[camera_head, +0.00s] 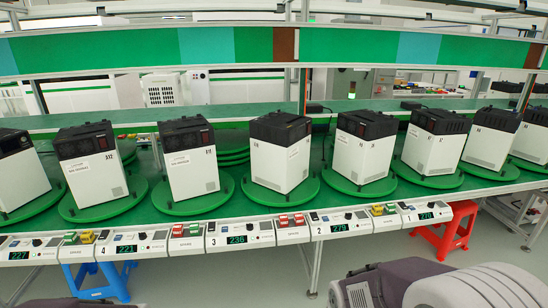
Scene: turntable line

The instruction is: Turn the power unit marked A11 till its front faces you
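The power unit with a mark that looks like A11 (190,172) is a white box with a black top. It stands upright on a round green turntable (228,185), left of the middle of the line. Its mark is small, near the upper right of the visible white side, with a pale label at the upper left and a small vent low on the right. I cannot tell which side is its front.
Similar units stand on turntables to both sides, including one marked A12 (97,178) to the left and another (280,160) to the right. A sloped control strip (257,234) with displays and coloured buttons runs along the front edge. A green shelf beam (400,48) crosses above.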

